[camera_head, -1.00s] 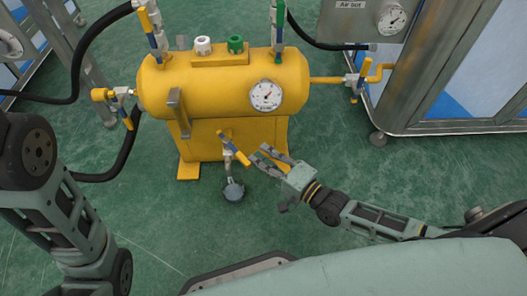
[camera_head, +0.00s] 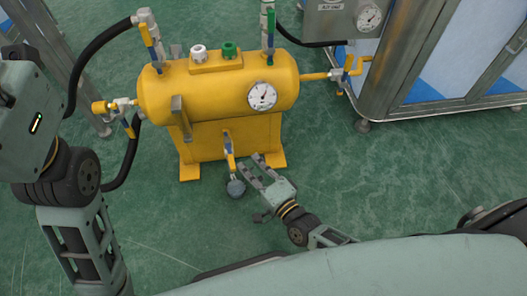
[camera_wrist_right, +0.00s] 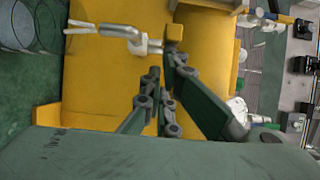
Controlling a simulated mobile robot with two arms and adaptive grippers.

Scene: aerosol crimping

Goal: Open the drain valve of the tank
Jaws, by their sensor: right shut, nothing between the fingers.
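The yellow tank (camera_head: 215,95) stands on its yellow base on the green floor. The drain valve (camera_head: 229,152) is at the front of the base, and its yellow handle points down, roughly in line with its short pipe. In the right wrist view the fingers (camera_wrist_right: 161,75) point toward the yellow base and a silver valve part (camera_wrist_right: 125,32). My left gripper is out of view.
Another valve with a hose sits at the tank's left end (camera_head: 125,110), and one on the pipe at its right (camera_head: 345,75). A pressure gauge (camera_head: 262,96) faces front. A metal-framed cabinet (camera_head: 385,90) stands at right. Floor right of the base is clear.

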